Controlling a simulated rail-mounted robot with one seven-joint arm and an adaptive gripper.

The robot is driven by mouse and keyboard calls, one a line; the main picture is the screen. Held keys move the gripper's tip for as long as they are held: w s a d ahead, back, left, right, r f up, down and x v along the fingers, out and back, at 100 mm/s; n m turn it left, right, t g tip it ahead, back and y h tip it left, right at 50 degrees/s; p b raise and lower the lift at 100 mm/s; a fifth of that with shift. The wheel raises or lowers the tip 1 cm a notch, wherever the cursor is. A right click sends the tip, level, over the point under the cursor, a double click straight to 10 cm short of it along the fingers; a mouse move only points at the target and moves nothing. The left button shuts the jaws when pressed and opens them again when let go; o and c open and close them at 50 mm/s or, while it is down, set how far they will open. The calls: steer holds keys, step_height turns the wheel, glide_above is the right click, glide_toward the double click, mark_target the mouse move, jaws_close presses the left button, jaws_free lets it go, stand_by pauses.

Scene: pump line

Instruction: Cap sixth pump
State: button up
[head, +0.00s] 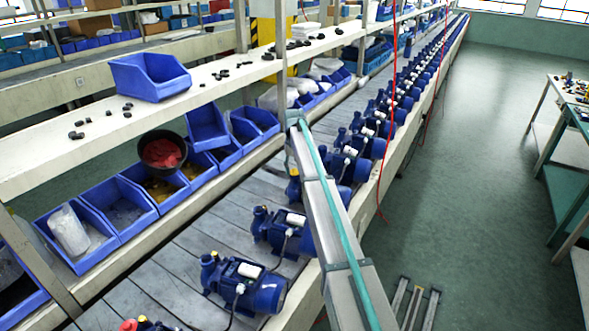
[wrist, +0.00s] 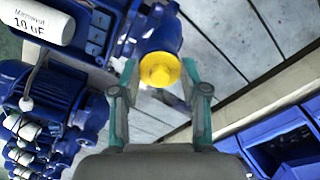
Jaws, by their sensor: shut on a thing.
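In the wrist view a yellow cap (wrist: 160,69) sits between the two fingertips of my gripper (wrist: 160,72), which is shut on it. The cap is in line with the round blue port (wrist: 163,37) of a pump; I cannot tell whether it is seated or just above it. The pump carries a white capacitor (wrist: 40,20) marked 10 uF. In the head view my arm crosses the row of blue pumps, and a small yellow spot (head: 294,173) shows on the pump just left of the arm. My gripper is not clear there.
Other pumps stand close by in the row, one at the front (head: 245,285) and one behind it (head: 285,232). Blue bins (head: 113,211) line the left side, below a shelf (head: 40,150) holding a bin and small black parts. Red hoses hang at right.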

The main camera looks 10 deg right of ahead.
steer(key=shift+f, duration=0.25)
steer(key=o, duration=0.8)
steer(key=shift+r, duration=0.15)
steer(key=shift+r+p, duration=1.15)
steer(key=shift+r, duration=1.7)
step_height(320, 180, up, 12)
steer(key=shift+a, duration=0.1)
